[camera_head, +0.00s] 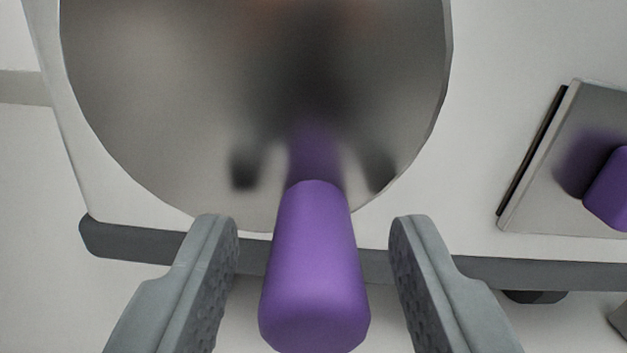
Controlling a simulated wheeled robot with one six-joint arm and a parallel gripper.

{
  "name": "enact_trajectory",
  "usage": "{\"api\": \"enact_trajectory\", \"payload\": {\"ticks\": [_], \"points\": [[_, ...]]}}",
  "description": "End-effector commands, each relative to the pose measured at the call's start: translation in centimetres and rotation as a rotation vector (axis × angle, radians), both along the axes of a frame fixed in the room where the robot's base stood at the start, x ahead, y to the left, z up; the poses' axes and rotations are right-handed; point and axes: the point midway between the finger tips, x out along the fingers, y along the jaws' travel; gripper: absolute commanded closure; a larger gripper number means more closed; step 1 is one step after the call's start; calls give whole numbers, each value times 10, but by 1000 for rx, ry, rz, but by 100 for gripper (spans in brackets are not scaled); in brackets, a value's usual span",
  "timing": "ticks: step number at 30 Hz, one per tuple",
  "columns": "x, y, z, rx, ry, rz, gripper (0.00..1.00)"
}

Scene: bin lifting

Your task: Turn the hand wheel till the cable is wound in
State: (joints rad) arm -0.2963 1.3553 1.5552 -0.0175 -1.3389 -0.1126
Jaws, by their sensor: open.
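The hand wheel (150,100) is a large shiny metal disc that fills the upper left and middle of the view. A purple handle (314,265) sticks out from its lower rim toward the camera. My gripper (314,235) is open, with one grey finger on each side of the handle. A gap shows between the handle and each finger. The disc mirrors the handle and fingers as a blurred reflection. The top of the wheel is cut off by the frame. No cable is in view.
The wheel is on a white housing (510,50) with a dark grey lower edge (560,272). At the right, a tilted metal plate (560,130) carries a purple knob (612,190), cut off by the frame. Pale floor shows at the lower left.

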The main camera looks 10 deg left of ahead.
Motion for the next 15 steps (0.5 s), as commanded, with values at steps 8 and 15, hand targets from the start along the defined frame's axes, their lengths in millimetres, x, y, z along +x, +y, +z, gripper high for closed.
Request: {"api": "enact_trajectory", "payload": {"ticks": [8,15], "points": [[11,4,0,0,-1,0,55],[11,4,0,0,-1,0,65]]}}
